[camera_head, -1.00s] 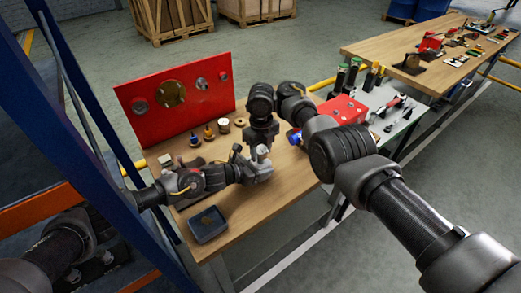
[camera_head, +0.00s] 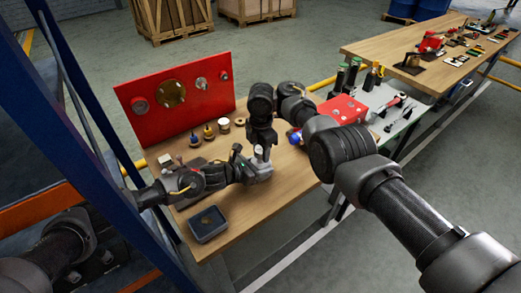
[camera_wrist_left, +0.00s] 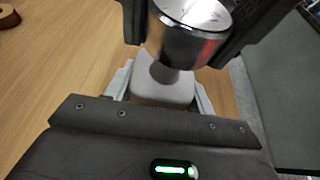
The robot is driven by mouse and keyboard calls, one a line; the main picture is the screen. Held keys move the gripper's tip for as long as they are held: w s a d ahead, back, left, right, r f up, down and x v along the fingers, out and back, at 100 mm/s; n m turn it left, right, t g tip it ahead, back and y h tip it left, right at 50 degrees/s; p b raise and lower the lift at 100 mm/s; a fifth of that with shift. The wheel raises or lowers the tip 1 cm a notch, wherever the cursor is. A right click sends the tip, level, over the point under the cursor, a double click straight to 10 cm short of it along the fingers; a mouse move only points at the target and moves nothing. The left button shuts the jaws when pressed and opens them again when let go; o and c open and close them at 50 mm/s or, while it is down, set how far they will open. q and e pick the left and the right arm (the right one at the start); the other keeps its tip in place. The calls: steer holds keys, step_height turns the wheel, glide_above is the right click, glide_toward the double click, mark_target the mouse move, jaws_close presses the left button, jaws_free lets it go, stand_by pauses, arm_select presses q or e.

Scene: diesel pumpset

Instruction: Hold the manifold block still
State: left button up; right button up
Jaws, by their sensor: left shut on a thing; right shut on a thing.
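The manifold block (camera_wrist_left: 160,88) is a pale grey block in the left wrist view, with a narrow grey neck on top. My left gripper (camera_wrist_left: 162,100) is shut on it, one light finger along each side. In the head view my left gripper (camera_head: 258,171) reaches in from the left, low over the wooden bench (camera_head: 262,208). My right gripper (camera_head: 262,146) comes down from above and is shut on a shiny metal cylinder (camera_wrist_left: 187,40). The cylinder is upright directly above the block's neck. Whether they touch is hard to tell. The block is mostly hidden in the head view.
A red panel (camera_head: 212,112) with round fittings stands behind the bench. A dark tray (camera_head: 208,225) lies at the front. A red box (camera_head: 342,108) is to the right. The front right of the bench is clear.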

steer(key=m, duration=0.4)
steer(key=shift+m, duration=0.4)
steer(key=shift+m, duration=0.6)
steer(key=m, duration=0.5)
steer(key=shift+m, duration=0.4)
steer(key=m, duration=0.9)
steer(key=shift+m, duration=0.4)
steer(key=m, duration=0.3)
steer(key=shift+m, duration=0.4)
steer(key=m, duration=0.3)
